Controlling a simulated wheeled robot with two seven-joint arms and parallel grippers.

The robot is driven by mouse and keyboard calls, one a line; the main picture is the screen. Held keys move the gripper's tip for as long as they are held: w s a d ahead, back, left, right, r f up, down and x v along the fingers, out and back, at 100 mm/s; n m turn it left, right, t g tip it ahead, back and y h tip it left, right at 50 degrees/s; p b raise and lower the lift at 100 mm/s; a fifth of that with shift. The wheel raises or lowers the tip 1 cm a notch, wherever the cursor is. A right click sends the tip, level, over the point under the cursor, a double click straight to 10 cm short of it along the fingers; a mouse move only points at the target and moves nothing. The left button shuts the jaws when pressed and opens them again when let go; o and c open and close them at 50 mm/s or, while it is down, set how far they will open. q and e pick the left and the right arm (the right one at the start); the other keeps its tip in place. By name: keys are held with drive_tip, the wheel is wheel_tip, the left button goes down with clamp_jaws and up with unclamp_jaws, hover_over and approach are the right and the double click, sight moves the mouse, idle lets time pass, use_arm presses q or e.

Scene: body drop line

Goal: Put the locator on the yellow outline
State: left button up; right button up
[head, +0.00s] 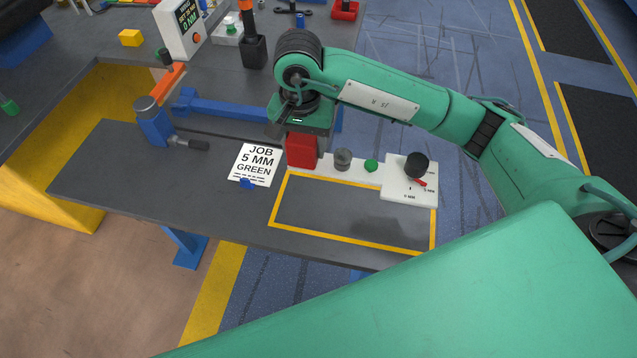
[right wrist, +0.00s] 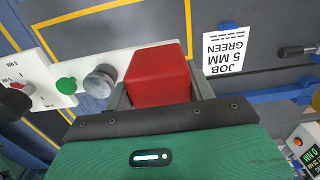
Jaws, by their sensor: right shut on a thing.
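The locator seems to be the white plate (head: 395,189) with a red block (head: 301,151) at its left end, a grey round knob (head: 343,159), a green button (head: 371,166) and a black dial (head: 417,165) with a red pointer. The plate lies across the far edge of the yellow outline (head: 350,238) on the dark bench. My right gripper (head: 301,134) is shut on the red block from above. In the right wrist view the red block (right wrist: 158,77) sits between both fingers, beside the white plate (right wrist: 125,60). Whether block and plate are joined is unclear. My left gripper is out of view.
A card (head: 257,165) reading "JOB 5 MM GREEN" lies left of the outline, with a small blue piece (head: 247,183) at its edge. A blue clamp with an orange part (head: 172,78) stands further left. The inside of the outline is mostly clear.

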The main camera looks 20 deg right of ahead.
wheel_tip(320, 180, down, 16)
drive_tip(key=p, duration=0.3)
drive_tip(key=shift+r, duration=0.25)
drive_tip(key=shift+f, duration=0.4)
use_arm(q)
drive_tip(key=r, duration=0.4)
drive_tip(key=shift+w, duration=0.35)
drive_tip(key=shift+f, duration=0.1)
use_arm(e)
drive_tip(key=shift+f, duration=0.1)
drive_tip(key=shift+f, duration=0.15)
drive_tip(key=o, duration=1.3)
drive_tip(key=shift+c, duration=0.2)
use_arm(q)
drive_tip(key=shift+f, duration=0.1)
